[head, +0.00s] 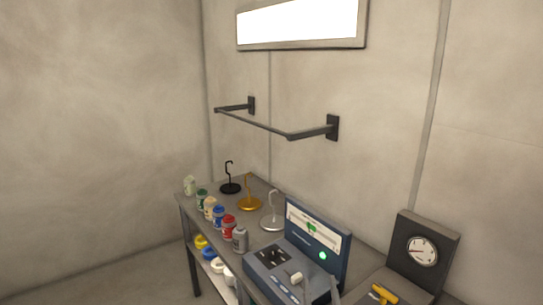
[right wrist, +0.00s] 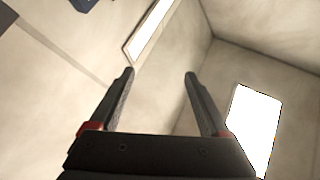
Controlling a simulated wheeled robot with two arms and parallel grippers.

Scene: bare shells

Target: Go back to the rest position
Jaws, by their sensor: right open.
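My right gripper (right wrist: 160,76) shows in the right wrist view with its two dark fingers spread wide apart and nothing between them. It points at bare walls, with no object near its tips. In the head view a thin grey sliver stands at the bottom edge in front of the blue device; I cannot tell if it is part of my right gripper. My left gripper is in neither view.
A grey workbench (head: 189,210) runs along the wall with several bottles, a black stand (head: 230,188), a gold stand (head: 249,204), a silver stand (head: 271,224), a blue device (head: 318,247) and a dial panel (head: 424,250). A wall rail (head: 258,125) juts out above it.

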